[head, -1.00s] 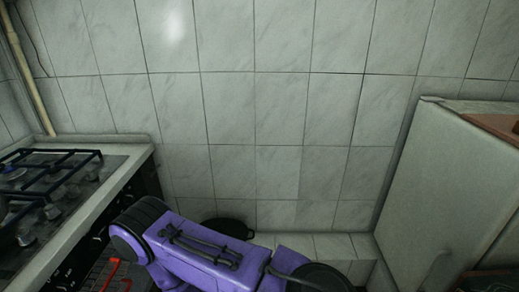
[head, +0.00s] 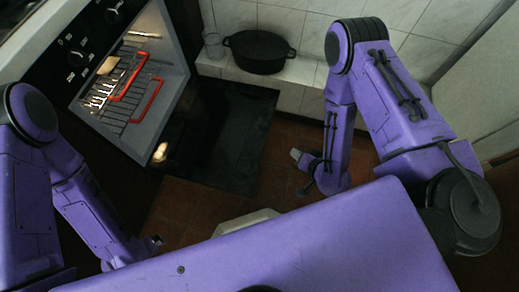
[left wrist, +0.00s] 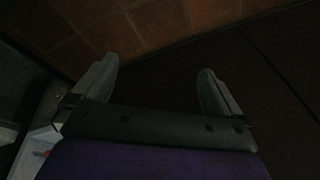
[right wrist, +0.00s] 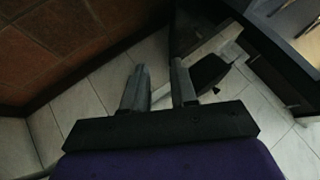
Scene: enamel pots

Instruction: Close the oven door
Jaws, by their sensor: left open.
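The oven door (head: 218,135) is folded down and open, a dark glass panel lying about flat in front of the lit oven (head: 135,85). A red-handled rack shows inside the oven. My right gripper (head: 297,156) hangs to the right of the door, apart from it. In the right wrist view its two fingers (right wrist: 158,78) stand apart with nothing between them. My left gripper (head: 156,240) is low, near the bottom left of the door. In the left wrist view its fingers (left wrist: 155,82) are wide open and empty.
A black pot (head: 260,51) and a glass jar (head: 213,45) stand on the tiled ledge behind the door. Brown floor tiles (head: 275,185) are bare to the right of the door. A pale cabinet (head: 470,95) stands at the right.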

